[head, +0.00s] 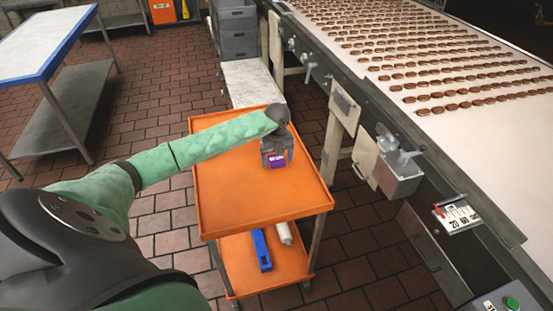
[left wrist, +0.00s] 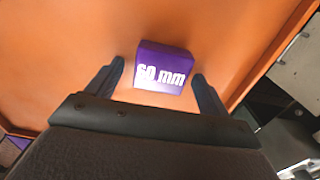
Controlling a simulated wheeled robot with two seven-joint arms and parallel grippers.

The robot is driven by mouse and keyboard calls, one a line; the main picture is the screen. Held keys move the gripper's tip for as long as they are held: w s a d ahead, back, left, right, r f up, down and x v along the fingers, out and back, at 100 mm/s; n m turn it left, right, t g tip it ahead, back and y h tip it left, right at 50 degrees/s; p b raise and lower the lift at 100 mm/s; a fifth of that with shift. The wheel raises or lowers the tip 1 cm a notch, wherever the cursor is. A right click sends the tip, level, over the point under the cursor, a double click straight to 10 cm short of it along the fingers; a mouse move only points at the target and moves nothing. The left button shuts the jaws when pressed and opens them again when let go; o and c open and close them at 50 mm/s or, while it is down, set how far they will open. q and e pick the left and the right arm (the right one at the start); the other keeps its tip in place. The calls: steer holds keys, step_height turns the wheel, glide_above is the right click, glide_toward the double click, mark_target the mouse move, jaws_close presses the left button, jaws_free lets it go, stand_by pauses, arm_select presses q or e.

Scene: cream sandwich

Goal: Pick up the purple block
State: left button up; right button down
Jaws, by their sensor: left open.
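The purple block (head: 276,160) sits on the top shelf of the orange cart (head: 225,205), towards its far right part. In the left wrist view the purple block (left wrist: 163,68) shows white "60 mm" lettering and lies ahead of and between the two fingers. My left gripper (head: 275,150) is over the block in the head view, partly covering it. In the left wrist view my left gripper (left wrist: 158,72) is open, with a finger on each side and clear gaps to the block. I cannot tell its exact height above the shelf. My right gripper is not in view.
The cart's lower shelf holds a blue object (head: 261,250) and a white roll (head: 284,234). A conveyor (head: 480,150) with rows of brown cookies runs along the right. A table with a blue edge (head: 40,45) stands at the left. The cart's front top surface is clear.

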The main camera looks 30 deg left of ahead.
arm_select(q)
steer(key=shift+f, duration=0.1)
steer(key=c, duration=0.9)
steer(key=shift+c, duration=1.1)
